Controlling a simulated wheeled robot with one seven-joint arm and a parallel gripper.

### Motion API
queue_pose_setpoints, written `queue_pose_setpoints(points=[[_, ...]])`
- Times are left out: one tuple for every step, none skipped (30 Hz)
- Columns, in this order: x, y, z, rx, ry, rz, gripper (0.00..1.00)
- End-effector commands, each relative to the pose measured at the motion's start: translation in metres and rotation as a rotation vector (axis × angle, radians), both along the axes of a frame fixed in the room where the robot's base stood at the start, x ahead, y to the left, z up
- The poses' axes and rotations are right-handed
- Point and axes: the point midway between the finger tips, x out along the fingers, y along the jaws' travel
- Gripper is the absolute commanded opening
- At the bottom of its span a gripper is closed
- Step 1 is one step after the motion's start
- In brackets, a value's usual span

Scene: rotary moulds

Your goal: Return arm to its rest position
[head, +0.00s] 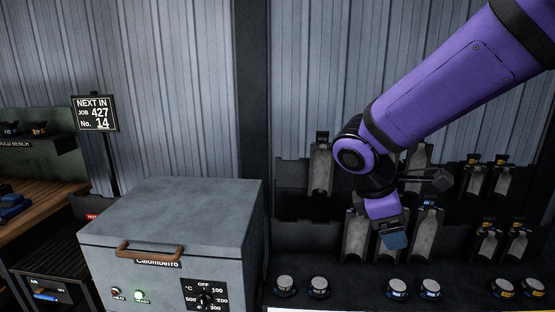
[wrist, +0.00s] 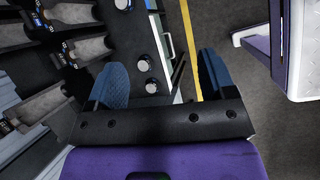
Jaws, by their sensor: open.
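My gripper (head: 396,240) hangs at the end of my purple arm, in front of the rack of moulds in the head view. In the wrist view its two blue fingers (wrist: 160,85) are spread wide apart, with nothing between them. The mould rack (head: 300,232) is dark and holds grey half-round mould pieces (head: 355,235) in two rows. Part of the rack is hidden behind my arm and gripper. Several round metal caps (head: 285,283) sit along the ledge below, and some also show in the wrist view (wrist: 142,64).
A grey oven (head: 170,215) with a copper handle and a dial stands left of the rack. A wooden bench (head: 30,205) is at far left. Clear floor with a yellow line (wrist: 190,40) shows in the wrist view.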

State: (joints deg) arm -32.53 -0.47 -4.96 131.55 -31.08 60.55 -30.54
Motion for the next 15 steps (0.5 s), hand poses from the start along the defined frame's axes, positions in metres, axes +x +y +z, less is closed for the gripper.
queue_pose_setpoints(points=[[-0.007, -0.012, 0.01, 0.046, -0.035, -0.069, 0.77], [-0.012, -0.017, 0.015, 0.072, -0.054, -0.113, 0.77], [-0.018, -0.024, 0.021, 0.109, -0.081, -0.169, 0.77], [-0.023, -0.029, 0.026, 0.136, -0.101, -0.209, 0.77], [-0.028, -0.034, 0.03, 0.162, -0.121, -0.252, 0.77], [-0.035, -0.04, 0.035, 0.197, -0.146, -0.307, 0.77], [-0.039, -0.044, 0.04, 0.222, -0.167, -0.349, 0.77], [-0.045, -0.049, 0.043, 0.248, -0.187, -0.391, 0.77], [-0.052, -0.054, 0.048, 0.283, -0.214, -0.445, 0.77], [-0.057, -0.058, 0.052, 0.308, -0.234, -0.486, 0.77], [-0.062, -0.061, 0.055, 0.334, -0.254, -0.527, 0.77], [-0.069, -0.066, 0.06, 0.368, -0.281, -0.582, 0.77], [-0.075, -0.069, 0.063, 0.393, -0.302, -0.622, 0.77], [-0.08, -0.072, 0.066, 0.418, -0.323, -0.662, 0.77], [-0.088, -0.075, 0.07, 0.453, -0.35, -0.715, 0.77]])
